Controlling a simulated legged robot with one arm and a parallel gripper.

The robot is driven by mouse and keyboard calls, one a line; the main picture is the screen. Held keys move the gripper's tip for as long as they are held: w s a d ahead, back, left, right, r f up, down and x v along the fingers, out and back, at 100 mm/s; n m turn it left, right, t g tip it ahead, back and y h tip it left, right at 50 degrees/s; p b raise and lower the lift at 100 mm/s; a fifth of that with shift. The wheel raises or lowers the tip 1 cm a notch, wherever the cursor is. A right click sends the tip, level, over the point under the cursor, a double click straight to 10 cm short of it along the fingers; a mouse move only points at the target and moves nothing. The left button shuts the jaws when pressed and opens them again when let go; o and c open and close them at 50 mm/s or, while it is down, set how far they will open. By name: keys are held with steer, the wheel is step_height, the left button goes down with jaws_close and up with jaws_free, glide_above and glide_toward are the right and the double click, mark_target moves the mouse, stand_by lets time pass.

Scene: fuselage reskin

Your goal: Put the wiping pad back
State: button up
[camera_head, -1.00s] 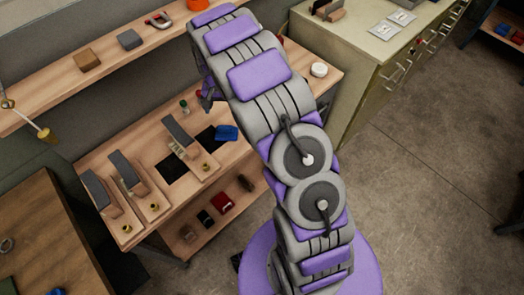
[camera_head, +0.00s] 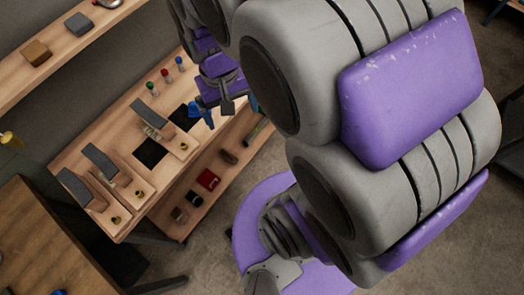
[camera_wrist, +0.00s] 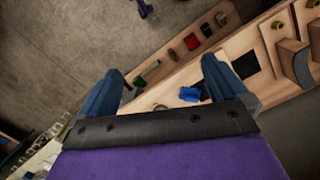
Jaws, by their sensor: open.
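A small blue item, which I take to be the wiping pad (camera_wrist: 190,94), lies on the wooden bench (camera_wrist: 150,100) near a black square (camera_wrist: 247,63). In the wrist view it shows between the fingers of my gripper (camera_wrist: 165,80), nearer the right one, and nothing is gripped. In the head view my gripper (camera_head: 213,104) hangs over the bench's right part, at the right-hand black square (camera_head: 185,118). The blue there is partly hidden, and pad and finger are hard to tell apart. A second black square (camera_head: 150,151) lies bare to the left.
Sanding-block-like tools (camera_head: 103,163) on wooden stands fill the bench's left side. Small capped bottles (camera_head: 165,74) stand at its back edge. A lower shelf holds a red box (camera_head: 208,179) and several dark items. A wall shelf (camera_head: 60,45) runs behind. A brown table (camera_head: 45,240) is at lower left.

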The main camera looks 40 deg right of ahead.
steer(key=s+n, duration=0.2)
steer(key=s, duration=1.1)
steer(key=shift+s+a+r+g, duration=0.15)
steer(key=shift+a+r+g, duration=0.2)
steer(key=shift+a, duration=0.1)
steer(key=shift+d, duration=0.15)
